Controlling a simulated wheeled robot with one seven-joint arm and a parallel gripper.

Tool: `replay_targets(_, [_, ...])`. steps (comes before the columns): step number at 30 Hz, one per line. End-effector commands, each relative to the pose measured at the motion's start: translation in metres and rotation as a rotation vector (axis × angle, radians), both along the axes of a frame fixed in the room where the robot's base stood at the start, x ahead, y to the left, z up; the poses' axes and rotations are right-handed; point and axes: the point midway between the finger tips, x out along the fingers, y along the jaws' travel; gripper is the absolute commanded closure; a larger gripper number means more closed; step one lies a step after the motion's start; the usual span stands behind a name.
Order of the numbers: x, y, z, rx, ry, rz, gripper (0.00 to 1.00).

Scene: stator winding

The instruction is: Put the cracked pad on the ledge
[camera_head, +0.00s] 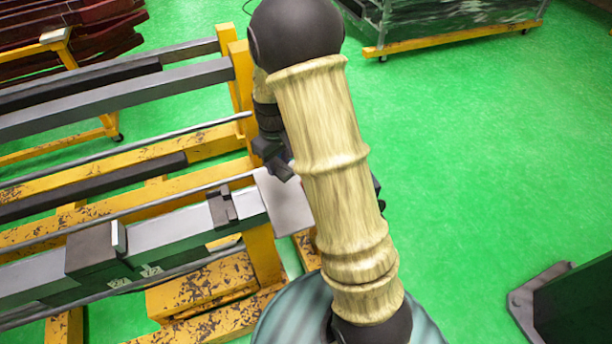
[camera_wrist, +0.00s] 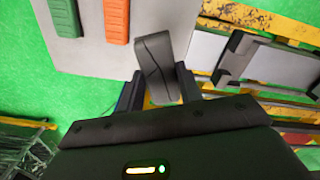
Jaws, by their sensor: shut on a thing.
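The cracked pad (camera_wrist: 157,68) is dark grey, with a thin crack line running along its face. In the wrist view my gripper (camera_wrist: 158,92) is shut on it, with one dark finger on each side. The pad's far end overlaps the edge of a pale grey plate (camera_wrist: 80,56), which looks like the ledge; I cannot tell whether they touch. The plate also shows in the head view (camera_head: 284,204), at the end of the rail stand. There my gripper (camera_head: 280,168) is just over the plate's far edge, partly hidden by my arm.
A green pad (camera_wrist: 64,17) and an orange pad (camera_wrist: 116,20) lie side by side on the plate. Grey rails on a worn yellow frame (camera_head: 205,290) fill the left of the head view. Clear green floor (camera_head: 480,150) is at right, with a dark cabinet (camera_head: 580,305) lower right.

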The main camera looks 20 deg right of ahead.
Motion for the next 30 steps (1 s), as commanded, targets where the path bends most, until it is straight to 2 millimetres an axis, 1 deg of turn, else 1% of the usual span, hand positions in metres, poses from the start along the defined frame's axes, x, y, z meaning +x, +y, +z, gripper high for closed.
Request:
replay_targets(11, [0.0,0.001,0.0,0.0,0.0,0.001,0.87])
replay_targets(14, [0.0,0.002,-0.003,0.0,0.002,0.003,0.87])
replay_targets(17, [-0.001,0.002,-0.014,-0.001,0.004,0.006,0.87])
replay_targets(21, [-0.001,0.003,-0.039,0.0,0.006,0.004,0.87])
replay_targets(24, [-0.001,0.002,-0.053,0.0,0.003,0.006,0.87])
replay_targets(27, [0.0,0.003,-0.058,0.001,0.001,0.006,0.87])
replay_targets(30, [0.0,0.003,-0.059,0.0,-0.001,0.006,0.87])
